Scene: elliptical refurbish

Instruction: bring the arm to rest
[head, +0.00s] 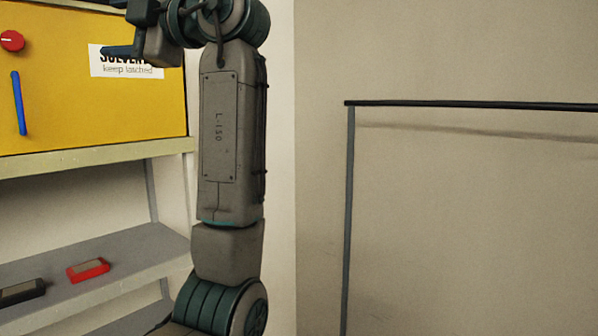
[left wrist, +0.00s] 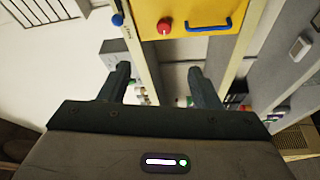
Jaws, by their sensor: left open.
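My left arm (head: 231,140) stands upright in the head view, in front of the shelf unit. My left gripper (head: 122,28) is at the top, in front of the yellow cabinet, and partly cut off by the picture's upper edge. In the left wrist view my left gripper (left wrist: 158,82) has its two fingers wide apart with nothing held between them. My right arm and gripper do not show.
A yellow cabinet (head: 90,115) with a red knob (head: 12,41), blue handle (head: 18,103) and label (head: 126,62) sits on a shelf. Below, a grey shelf (head: 135,265) bears a red device (head: 88,270) and a dark one (head: 22,292). A dark-framed rack (head: 348,200) stands right.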

